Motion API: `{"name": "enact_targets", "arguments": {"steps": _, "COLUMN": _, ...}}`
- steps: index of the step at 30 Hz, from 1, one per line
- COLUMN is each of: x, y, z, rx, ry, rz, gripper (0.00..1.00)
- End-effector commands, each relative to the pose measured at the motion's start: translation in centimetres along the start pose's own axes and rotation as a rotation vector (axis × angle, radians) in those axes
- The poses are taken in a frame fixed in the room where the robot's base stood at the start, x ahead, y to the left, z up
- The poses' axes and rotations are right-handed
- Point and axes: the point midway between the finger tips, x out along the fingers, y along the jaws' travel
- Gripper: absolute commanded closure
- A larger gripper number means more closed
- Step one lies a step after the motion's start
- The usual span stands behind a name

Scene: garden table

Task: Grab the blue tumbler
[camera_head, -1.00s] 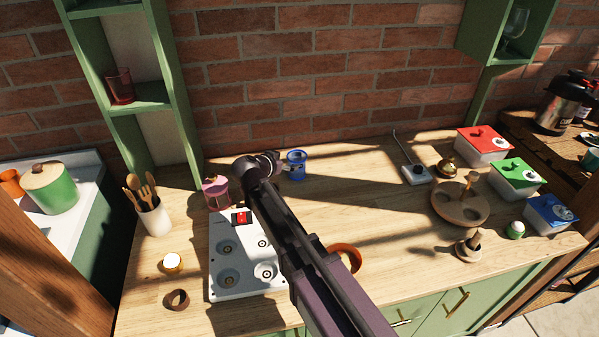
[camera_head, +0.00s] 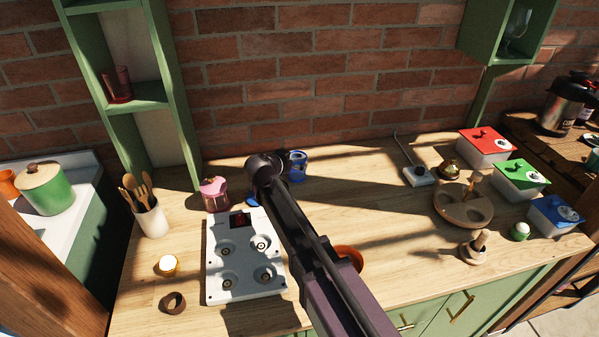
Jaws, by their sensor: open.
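The blue tumbler (camera_head: 299,166) stands upright on the wooden counter near the brick wall, just right of the end of my arm. My gripper (camera_head: 285,160) is open at the tumbler's left side, with its fingers small and dark in the picture. It partly covers the tumbler's left edge. I cannot tell whether the fingers touch the tumbler or reach around it.
A pink jar (camera_head: 214,193) and a white hob-like panel (camera_head: 243,262) are left of my arm. An orange ring-shaped thing (camera_head: 350,256) is partly behind my arm. A round wooden stand (camera_head: 463,207) is on the right.

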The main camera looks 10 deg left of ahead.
Motion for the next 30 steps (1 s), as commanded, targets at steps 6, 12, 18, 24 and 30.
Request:
{"name": "enact_targets", "arguments": {"steps": 6, "x": 2.2, "y": 0.0, "z": 0.1, "rx": 0.001, "ry": -0.001, "rz": 0.001, "gripper": 0.00}}
{"name": "enact_targets", "arguments": {"steps": 12, "x": 2.4, "y": 0.0, "z": 0.0, "rx": 0.000, "ry": 0.000, "rz": 0.000, "gripper": 0.00}}
{"name": "enact_targets", "arguments": {"steps": 18, "x": 2.3, "y": 0.0, "z": 0.0, "rx": 0.000, "ry": 0.000, "rz": 0.000, "gripper": 0.00}}
{"name": "enact_targets", "arguments": {"steps": 24, "x": 2.3, "y": 0.0, "z": 0.0, "rx": 0.000, "ry": 0.000, "rz": 0.000, "gripper": 0.00}}
{"name": "enact_targets", "arguments": {"steps": 30, "x": 2.3, "y": 0.0, "z": 0.0, "rx": 0.000, "ry": 0.000, "rz": 0.000, "gripper": 0.53}}
